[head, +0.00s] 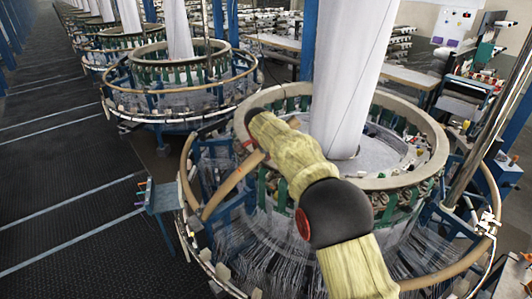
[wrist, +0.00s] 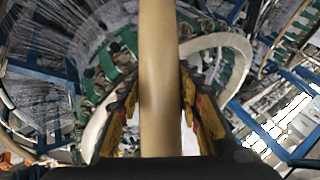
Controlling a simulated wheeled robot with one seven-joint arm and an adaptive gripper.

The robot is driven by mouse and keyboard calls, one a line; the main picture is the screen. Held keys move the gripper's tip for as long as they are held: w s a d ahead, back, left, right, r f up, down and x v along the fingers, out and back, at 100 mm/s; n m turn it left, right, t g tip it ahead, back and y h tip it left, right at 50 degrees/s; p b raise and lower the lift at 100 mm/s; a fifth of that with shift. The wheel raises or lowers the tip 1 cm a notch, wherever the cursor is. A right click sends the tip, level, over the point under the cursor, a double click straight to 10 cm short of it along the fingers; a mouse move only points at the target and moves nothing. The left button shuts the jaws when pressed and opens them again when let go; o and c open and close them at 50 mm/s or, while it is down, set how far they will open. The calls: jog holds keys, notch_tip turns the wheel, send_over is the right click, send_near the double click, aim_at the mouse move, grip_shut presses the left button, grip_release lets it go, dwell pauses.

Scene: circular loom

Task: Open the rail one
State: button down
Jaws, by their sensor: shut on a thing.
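A tan, rounded rail (head: 228,188) belongs to the nearest circular loom and slants up to my gripper at the loom's left side. In the wrist view the rail (wrist: 160,62) stands upright through the middle of the picture. My gripper (head: 247,150) is at the rail's upper end in the head view, partly hidden behind my own arm. In the wrist view my gripper (wrist: 161,112) has a finger on each side of the rail and is shut on it. The rail's far end and its joint to the loom are not clear.
The loom's inner ring (head: 425,120) and white fabric column (head: 350,65) stand close behind my arm. A small blue stand (head: 160,197) is left of the loom. The dark floor (head: 60,190) is open at left. More looms (head: 180,75) stand behind.

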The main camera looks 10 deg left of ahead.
jog(key=shift+w+a, duration=0.2)
jog(key=shift+a, duration=0.1)
jog(key=c, duration=1.3)
grip_release()
jog(key=shift+r, duration=0.1)
jog(key=shift+o, duration=0.4)
jog(key=shift+r, duration=0.15)
jog(key=a+v, duration=0.1)
jog(key=v, duration=1)
jog(key=shift+s+d+r, duration=0.25)
jog(key=shift+d+r, duration=0.05)
jog(key=shift+d, duration=0.1)
